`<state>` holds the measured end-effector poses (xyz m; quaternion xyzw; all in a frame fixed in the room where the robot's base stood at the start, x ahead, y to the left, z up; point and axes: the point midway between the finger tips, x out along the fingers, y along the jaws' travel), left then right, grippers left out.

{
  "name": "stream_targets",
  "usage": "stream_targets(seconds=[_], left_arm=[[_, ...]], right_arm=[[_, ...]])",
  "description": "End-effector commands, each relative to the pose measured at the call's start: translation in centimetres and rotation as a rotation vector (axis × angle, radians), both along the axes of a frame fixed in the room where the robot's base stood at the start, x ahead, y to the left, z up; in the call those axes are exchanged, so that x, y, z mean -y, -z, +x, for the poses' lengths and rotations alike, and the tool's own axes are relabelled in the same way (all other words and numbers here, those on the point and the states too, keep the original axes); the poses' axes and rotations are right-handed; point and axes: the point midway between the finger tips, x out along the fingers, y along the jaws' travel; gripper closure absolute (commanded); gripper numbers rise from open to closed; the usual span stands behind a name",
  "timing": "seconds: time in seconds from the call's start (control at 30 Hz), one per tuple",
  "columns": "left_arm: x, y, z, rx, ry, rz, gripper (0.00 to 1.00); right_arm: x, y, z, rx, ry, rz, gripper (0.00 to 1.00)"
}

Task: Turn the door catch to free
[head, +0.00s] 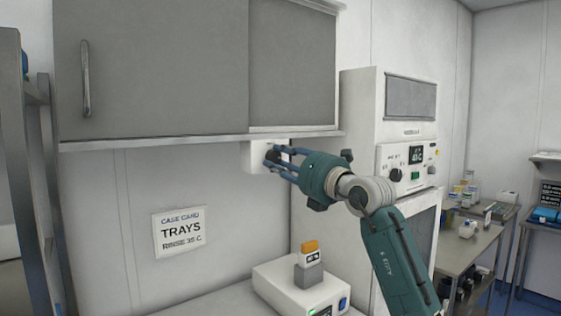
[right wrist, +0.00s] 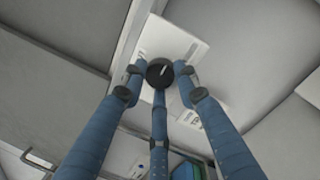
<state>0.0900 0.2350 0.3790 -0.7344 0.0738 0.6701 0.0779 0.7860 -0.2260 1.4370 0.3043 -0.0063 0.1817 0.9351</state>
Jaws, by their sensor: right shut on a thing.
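The door catch is a black round knob (right wrist: 160,71) with a pale line on its face, on a white box (head: 256,157) under the wall cabinet's lower edge. In the head view the knob (head: 273,156) is partly covered by my fingers. My right gripper (head: 277,157) is shut on the knob, its blue fingers around it; it also shows in the right wrist view (right wrist: 160,74). The cabinet (head: 150,70) has grey doors, the left one with a vertical handle (head: 86,78). My left gripper is not in view.
A white device (head: 300,290) with an orange-topped item (head: 309,248) stands on the counter below my right arm. A tall white machine (head: 370,110) with knobs and a display is close on the right. A sign (head: 179,232) hangs on the wall.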

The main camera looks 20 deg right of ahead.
Motion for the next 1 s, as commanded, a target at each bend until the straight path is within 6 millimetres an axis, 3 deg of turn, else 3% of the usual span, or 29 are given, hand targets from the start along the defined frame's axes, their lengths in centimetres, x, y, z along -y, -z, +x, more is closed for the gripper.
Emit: stream_targets(seconds=[0.03,0.07,0.13,0.43,0.57,1.0], left_arm=[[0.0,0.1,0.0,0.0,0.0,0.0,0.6],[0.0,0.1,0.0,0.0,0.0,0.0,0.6],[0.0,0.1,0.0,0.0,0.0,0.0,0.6],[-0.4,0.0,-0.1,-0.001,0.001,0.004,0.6],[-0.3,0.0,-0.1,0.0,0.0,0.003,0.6],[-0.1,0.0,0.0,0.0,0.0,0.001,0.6]], right_arm=[[-0.3,1.0,0.2,-0.02,-0.006,-0.003,0.96],[-0.3,1.0,0.2,-0.02,-0.006,-0.003,0.64],[-0.3,0.9,0.2,-0.018,-0.005,-0.003,0.51],[-0.1,0.4,0.0,-0.008,-0.002,-0.002,0.51],[0.4,0.5,-1.0,-0.007,-0.001,-0.004,0.51],[3.2,1.7,-9.1,-0.011,-0.002,-0.004,0.51]])
